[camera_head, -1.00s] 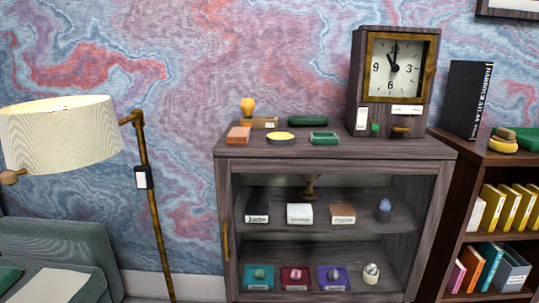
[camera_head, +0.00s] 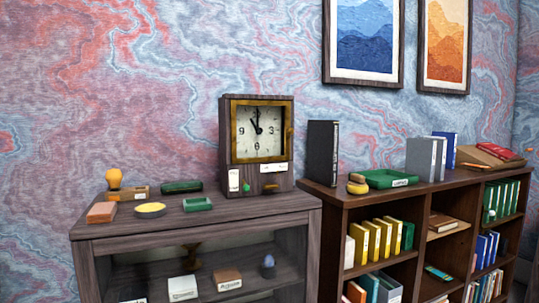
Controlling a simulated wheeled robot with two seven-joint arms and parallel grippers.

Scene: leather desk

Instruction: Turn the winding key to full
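A wooden clock (camera_head: 250,164) stands on top of the dark cabinet (camera_head: 232,219). Its white dial (camera_head: 258,136) sits in a brass-coloured frame and shows about eleven o'clock. Low on its front are a small green knob (camera_head: 246,188) and a small brown-gold piece (camera_head: 271,187). I cannot tell whether either is the winding key, or how far it is turned. A white label is at the left of the lower front, and another is under the dial. Neither of my grippers is in view.
A bookcase (camera_head: 312,188) with a black binder (camera_head: 322,152) stands to the right.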

